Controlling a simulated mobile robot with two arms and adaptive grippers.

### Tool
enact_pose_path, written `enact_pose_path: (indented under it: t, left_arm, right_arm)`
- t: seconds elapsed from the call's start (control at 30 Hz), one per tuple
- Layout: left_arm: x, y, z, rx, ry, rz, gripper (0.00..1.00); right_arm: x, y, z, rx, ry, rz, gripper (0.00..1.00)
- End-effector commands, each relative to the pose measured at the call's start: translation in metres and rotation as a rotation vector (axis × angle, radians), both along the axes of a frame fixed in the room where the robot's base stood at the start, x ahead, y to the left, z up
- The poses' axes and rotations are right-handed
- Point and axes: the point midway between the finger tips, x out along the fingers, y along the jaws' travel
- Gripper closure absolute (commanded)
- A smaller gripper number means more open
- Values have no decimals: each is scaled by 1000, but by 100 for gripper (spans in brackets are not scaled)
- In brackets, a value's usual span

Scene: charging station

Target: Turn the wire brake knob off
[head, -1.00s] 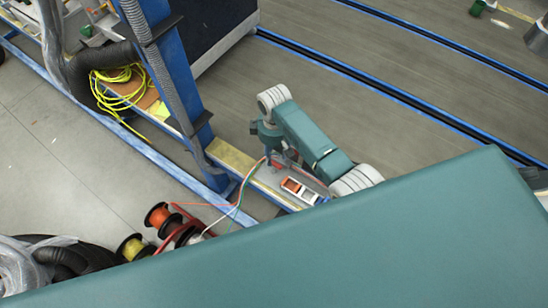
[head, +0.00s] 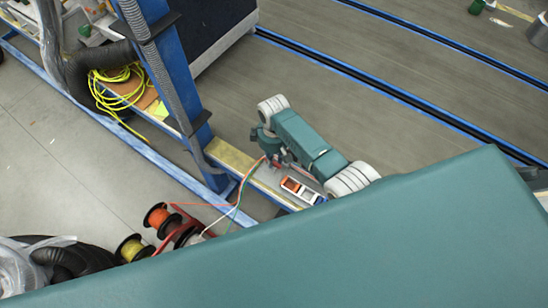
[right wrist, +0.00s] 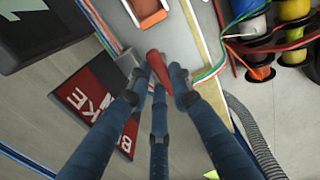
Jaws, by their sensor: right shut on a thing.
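In the right wrist view my right gripper (right wrist: 160,78) is shut, its blue fingers closed around a red knob or lever (right wrist: 158,66). The knob lies tilted between the fingertips, and part of it is hidden by them. A red and black plate (right wrist: 80,95) with white letters, partly covered by a finger, is just left of the knob. In the head view my right gripper (head: 280,157) is low over the blue and yellow frame rail, and the knob there is too small to tell clearly. My left gripper is in no view.
Beside the gripper is an orange and white block (head: 301,190). Red, white and green wires run to several spools (head: 158,216) at lower left. A blue post (head: 170,70) with a grey hose stands left of my arm. Open floor (head: 380,110) is at right.

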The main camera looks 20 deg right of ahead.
Motion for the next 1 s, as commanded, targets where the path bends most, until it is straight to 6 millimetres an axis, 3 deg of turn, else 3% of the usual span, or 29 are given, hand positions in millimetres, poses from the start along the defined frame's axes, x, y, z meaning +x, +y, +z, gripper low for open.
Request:
enact_pose_path:
  t: [0.37, 1.0]
  left_arm:
    - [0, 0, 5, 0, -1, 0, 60]
    - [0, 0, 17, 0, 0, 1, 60]
  right_arm:
    - [1, -1, 1, -1, 0, 106, 100]
    - [3, 1, 0, -3, 0, 679, 100]
